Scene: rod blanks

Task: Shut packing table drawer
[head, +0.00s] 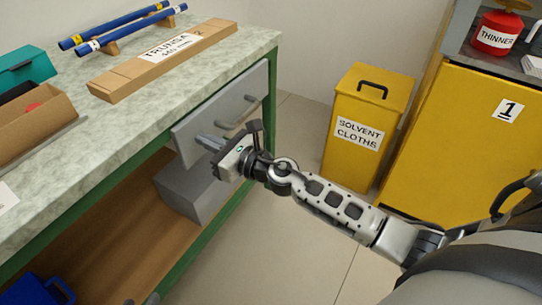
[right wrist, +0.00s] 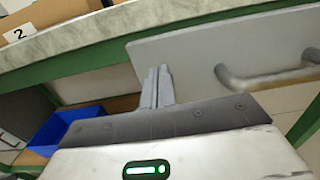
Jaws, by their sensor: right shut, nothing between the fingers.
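The packing table's grey drawer front (head: 225,98) sits under the worktop near its right end, with a bar handle (head: 240,113) on it. In the right wrist view the drawer front (right wrist: 205,45) and handle (right wrist: 265,80) show at the upper right. I cannot tell how far out the drawer stands. My right gripper (head: 204,141) is shut and empty, its fingers pointing at the lower left part of the drawer front, left of the handle. Its fingertips (right wrist: 158,72) overlap the panel's left end in the wrist view; contact is unclear. My left gripper is not in view.
The packing table (head: 140,125) carries a long carton (head: 165,62), blue rods (head: 120,27) and an open box (head: 35,125). A grey box (head: 190,190) is under the drawer. A yellow solvent cloths bin (head: 355,130) and yellow cabinet (head: 460,140) stand right. Floor between is clear.

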